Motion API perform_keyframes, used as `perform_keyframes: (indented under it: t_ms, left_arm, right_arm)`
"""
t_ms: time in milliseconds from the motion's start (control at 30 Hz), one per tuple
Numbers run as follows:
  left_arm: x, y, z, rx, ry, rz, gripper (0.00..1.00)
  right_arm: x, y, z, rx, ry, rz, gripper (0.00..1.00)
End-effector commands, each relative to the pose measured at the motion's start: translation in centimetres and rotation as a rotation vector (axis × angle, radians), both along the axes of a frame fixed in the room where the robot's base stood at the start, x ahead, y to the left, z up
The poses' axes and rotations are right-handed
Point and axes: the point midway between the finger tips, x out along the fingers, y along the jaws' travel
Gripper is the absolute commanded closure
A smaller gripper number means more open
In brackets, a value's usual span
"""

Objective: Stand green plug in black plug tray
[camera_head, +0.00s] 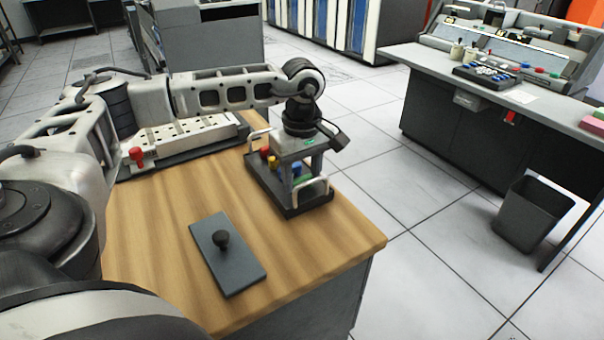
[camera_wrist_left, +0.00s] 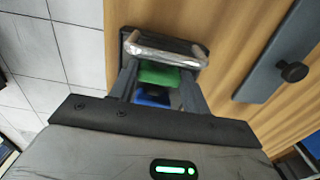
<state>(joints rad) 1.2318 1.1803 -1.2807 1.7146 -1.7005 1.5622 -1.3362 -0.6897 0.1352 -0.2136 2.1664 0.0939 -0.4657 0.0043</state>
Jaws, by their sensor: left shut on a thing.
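The black plug tray (camera_head: 306,207) lies near the far right edge of the wooden table, with a pale metal handle at each end. My left gripper (camera_head: 298,182) points down over the tray's near part. In the left wrist view its fingers (camera_wrist_left: 160,80) are closed on the green plug (camera_wrist_left: 160,74), near the tray's handle (camera_wrist_left: 165,50). Whether the plug's lower end touches the tray or sits in a hole is hidden. A blue plug (camera_wrist_left: 152,97) shows just behind the green one. My right gripper is not in view.
Yellow (camera_head: 264,153) and red (camera_head: 272,162) plugs stand at the tray's far end. A grey plate (camera_head: 235,268) with a black knob lies on the near table. A pale perforated device (camera_head: 185,137) with a red knob stands at the back left. Bare wood lies between them.

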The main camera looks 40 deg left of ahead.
Motion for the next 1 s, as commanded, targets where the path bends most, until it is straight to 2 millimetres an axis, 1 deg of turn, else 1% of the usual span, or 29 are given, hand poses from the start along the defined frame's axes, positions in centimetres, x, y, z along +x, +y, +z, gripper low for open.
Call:
perform_keyframes:
  t_ms: [133, 167, 200, 233, 267, 633, 667, 700, 767, 1000]
  left_arm:
    - [-0.1, 0.0, -0.2, 0.0, 0.004, -0.001, 0.69]
    - [-0.1, 0.0, -0.3, 0.0, 0.004, -0.001, 0.5]
    - [-0.1, 0.0, -0.3, 0.0, 0.004, -0.001, 0.39]
    - [-0.1, 0.0, -0.3, 0.0, 0.004, -0.001, 0.31]
    - [-0.1, 0.0, -0.3, 0.0, 0.004, -0.001, 0.27]
    - [-0.1, 0.0, -0.2, 0.0, 0.002, -0.001, 0.27]
    - [0.0, 0.0, -0.1, 0.0, 0.002, -0.001, 0.27]
    - [0.0, 0.0, -0.1, 0.0, 0.002, -0.001, 0.27]
    - [0.1, 0.0, 1.3, -0.001, -0.002, 0.0, 0.27]
    - [0.1, -0.1, 7.1, -0.002, -0.003, -0.001, 0.27]
  right_arm:
    - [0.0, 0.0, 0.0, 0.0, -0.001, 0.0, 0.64]
    - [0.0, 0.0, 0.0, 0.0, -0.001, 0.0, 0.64]
    - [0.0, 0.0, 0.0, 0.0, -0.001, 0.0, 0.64]
    - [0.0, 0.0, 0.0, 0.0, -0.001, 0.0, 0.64]
    - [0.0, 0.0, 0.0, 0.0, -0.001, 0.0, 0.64]
    - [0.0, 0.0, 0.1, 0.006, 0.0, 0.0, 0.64]
    - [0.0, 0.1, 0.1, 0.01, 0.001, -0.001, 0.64]
    - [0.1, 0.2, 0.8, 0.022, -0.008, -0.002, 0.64]
    - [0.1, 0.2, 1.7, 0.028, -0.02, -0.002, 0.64]
    - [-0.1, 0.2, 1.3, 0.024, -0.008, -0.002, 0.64]
